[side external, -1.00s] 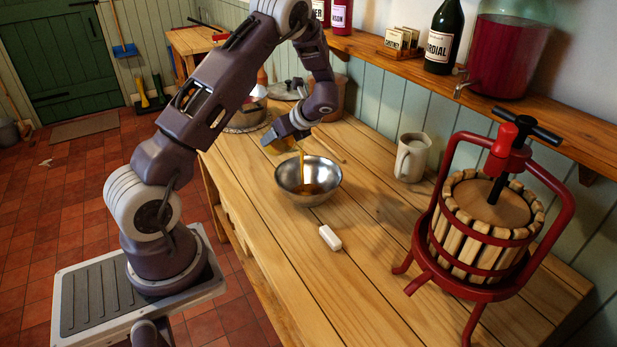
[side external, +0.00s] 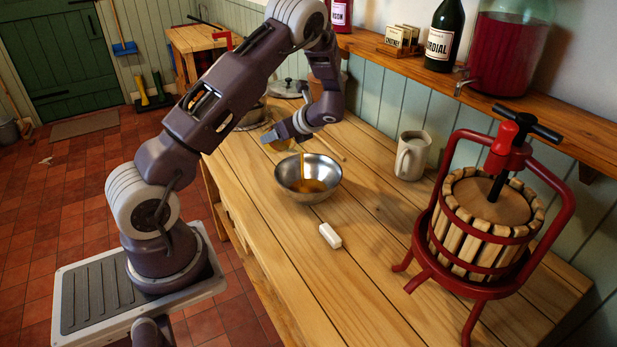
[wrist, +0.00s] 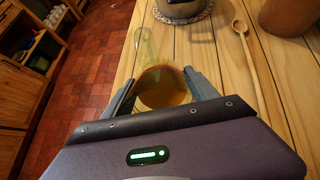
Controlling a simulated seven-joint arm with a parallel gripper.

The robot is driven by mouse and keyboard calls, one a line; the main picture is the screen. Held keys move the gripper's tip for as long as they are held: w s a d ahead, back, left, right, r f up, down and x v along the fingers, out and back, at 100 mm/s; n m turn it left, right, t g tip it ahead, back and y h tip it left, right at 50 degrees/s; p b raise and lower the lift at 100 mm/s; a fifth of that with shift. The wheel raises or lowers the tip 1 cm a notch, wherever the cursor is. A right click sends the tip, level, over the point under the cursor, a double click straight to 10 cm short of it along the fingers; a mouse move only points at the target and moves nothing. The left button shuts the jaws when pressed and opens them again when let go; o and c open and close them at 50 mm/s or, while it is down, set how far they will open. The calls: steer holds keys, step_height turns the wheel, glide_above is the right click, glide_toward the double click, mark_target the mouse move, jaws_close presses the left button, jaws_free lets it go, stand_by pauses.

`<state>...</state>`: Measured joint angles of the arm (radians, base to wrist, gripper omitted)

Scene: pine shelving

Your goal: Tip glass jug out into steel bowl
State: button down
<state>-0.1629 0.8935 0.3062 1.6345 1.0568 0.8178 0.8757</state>
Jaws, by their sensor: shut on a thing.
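My gripper (wrist: 162,92) is shut on the glass jug (wrist: 163,72), with one finger on each side of it. The jug holds amber liquid. In the side external view the jug (side external: 279,142) is partly hidden behind my gripper (side external: 288,134); it is held in the air just above and behind the steel bowl. A thin amber stream (side external: 302,168) falls into the bowl. The steel bowl (side external: 305,199) stands upright on the wooden bench, with a pool of amber liquid in its bottom. The bowl does not show in the wrist view.
A small white block (side external: 330,235) lies in front of the bowl. A mug (side external: 411,157) and a red-framed press (side external: 480,235) stand to the right. A wooden spoon (wrist: 247,55) and a lidded pot (wrist: 183,9) lie beyond the jug.

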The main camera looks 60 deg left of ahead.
steer(key=shift+w+d+f+g+y+p, duration=0.2)
steer(key=shift+y+p, duration=0.25)
steer(key=shift+y, duration=0.4)
steer(key=shift+s+d+f+g+y+p, duration=0.1)
steer(key=shift+d+g+y+p, duration=0.2)
steer(key=shift+y, duration=0.55)
stand_by(0.4)
